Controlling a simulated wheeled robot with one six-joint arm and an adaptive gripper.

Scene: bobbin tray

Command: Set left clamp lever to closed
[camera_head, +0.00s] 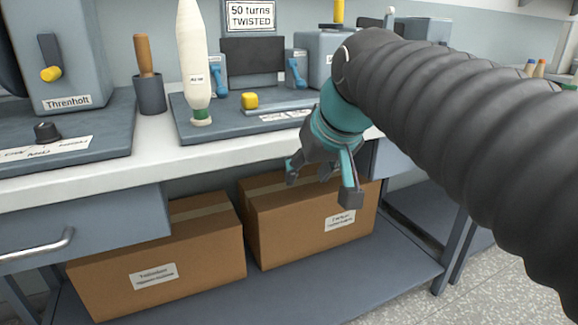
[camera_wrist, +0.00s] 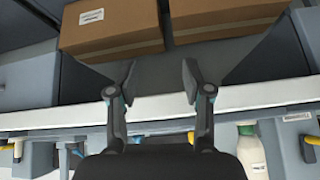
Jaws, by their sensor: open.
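The left clamp (camera_head: 212,72) is a small grey block at the back of the bench, just right of the white cone, which may hide part of it. Its blue lever (camera_head: 219,80) hangs down its front. The right clamp (camera_head: 297,60) has a similar blue lever (camera_head: 295,74), tilted. My gripper (camera_head: 321,180) is open and empty, pointing down in front of the bench edge, below the bench top and well apart from both levers. In the wrist view my gripper (camera_wrist: 154,82) shows spread fingers with nothing between them.
The white cone (camera_head: 192,50) with a green base and a yellow knob (camera_head: 249,101) stand on the grey tray (camera_head: 190,128) before the clamps. A wooden-handled tool (camera_head: 143,55) stands in a cup to the left. Cardboard boxes (camera_head: 170,275) fill the shelf below.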

